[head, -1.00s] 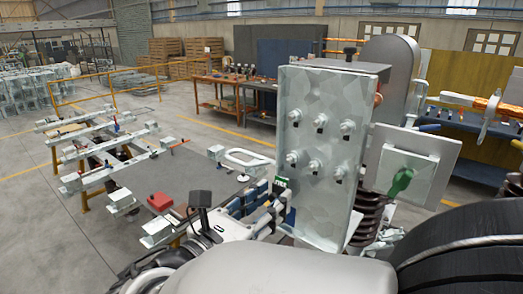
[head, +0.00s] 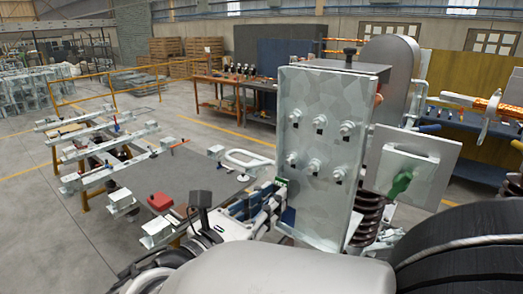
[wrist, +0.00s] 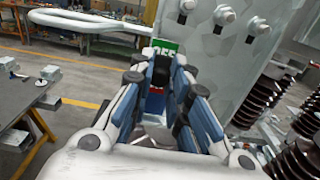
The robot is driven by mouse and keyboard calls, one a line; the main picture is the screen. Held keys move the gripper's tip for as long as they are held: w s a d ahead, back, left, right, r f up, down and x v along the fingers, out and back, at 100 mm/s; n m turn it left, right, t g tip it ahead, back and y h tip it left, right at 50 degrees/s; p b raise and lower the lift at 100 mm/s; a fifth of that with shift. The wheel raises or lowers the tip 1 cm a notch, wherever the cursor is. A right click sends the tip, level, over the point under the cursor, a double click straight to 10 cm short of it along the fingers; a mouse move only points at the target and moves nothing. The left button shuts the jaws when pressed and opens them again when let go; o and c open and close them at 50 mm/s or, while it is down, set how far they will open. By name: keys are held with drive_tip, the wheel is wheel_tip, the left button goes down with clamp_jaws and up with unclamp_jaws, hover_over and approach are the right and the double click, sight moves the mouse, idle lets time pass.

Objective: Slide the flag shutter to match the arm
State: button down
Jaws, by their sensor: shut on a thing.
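The flag shutter (head: 281,181) shows as a small green sign at the left edge of a tall grey metal plate (head: 318,150) with several bolts. In the wrist view the green sign (wrist: 165,47) has white letters, partly covered by my fingers. My gripper (head: 277,193) is at this sign, its blue-padded fingers close together. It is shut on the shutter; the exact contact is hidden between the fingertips. A pale looped bar, apparently the arm (head: 247,160), reaches out left of the plate. It also shows at the upper left in the wrist view (wrist: 85,20).
Brown ribbed insulators (wrist: 270,90) stand close to the right of my gripper.

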drive_tip(key=shift+r+p, duration=1.15)
drive_tip(key=shift+p, duration=0.05)
drive_tip(key=c, duration=1.5)
unclamp_jaws()
drive_tip(key=shift+f, duration=0.1)
wheel_tip(320, 180, up, 10)
